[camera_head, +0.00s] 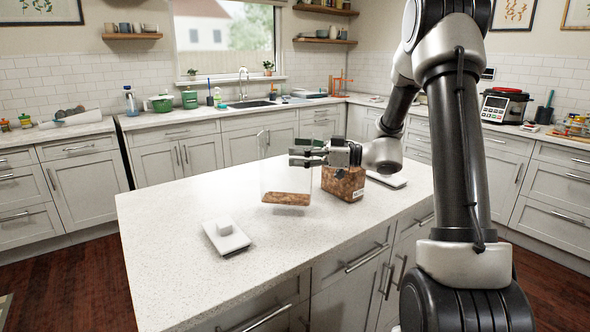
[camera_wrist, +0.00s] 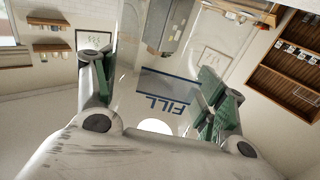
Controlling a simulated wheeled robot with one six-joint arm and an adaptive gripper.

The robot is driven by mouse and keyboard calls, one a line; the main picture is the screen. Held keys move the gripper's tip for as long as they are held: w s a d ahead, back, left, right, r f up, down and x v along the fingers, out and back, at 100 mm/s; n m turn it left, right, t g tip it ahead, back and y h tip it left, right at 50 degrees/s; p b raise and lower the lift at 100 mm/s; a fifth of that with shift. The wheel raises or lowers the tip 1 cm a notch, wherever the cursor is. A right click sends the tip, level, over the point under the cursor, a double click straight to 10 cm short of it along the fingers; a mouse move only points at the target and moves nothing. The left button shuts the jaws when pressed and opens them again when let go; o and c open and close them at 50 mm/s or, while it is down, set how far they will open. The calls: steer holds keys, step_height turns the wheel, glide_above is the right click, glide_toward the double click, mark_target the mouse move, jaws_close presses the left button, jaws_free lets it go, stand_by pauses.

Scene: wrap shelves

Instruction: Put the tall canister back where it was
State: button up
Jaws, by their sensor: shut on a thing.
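A tall clear canister (camera_head: 286,198) with a low layer of brown contents is over the island top in the head view. My gripper (camera_head: 297,154) is shut on its upper part, reaching in from the right. The canister looks roughly upright; whether its base touches the counter is hard to tell. In the wrist view, my gripper's green-padded fingers (camera_wrist: 157,72) sit on either side of the clear canister wall, which bears a blue band reading FILL (camera_wrist: 168,92).
A brown-filled container (camera_head: 343,184) with a label stands just right of the canister, under my gripper. A white flat device (camera_head: 226,242) with a small white block lies front left. Another white flat device (camera_head: 390,180) lies to the right. The island top (camera_head: 170,205) is clear at left.

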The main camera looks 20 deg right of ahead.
steer(key=shift+a+f, duration=0.15)
steer(key=shift+f, duration=1.7)
steer(key=o, duration=1.8)
steer(key=shift+o, duration=0.2)
steer(key=v, duration=0.7)
steer(key=shift+s+d, duration=0.15)
steer(key=shift+d, duration=0.15)
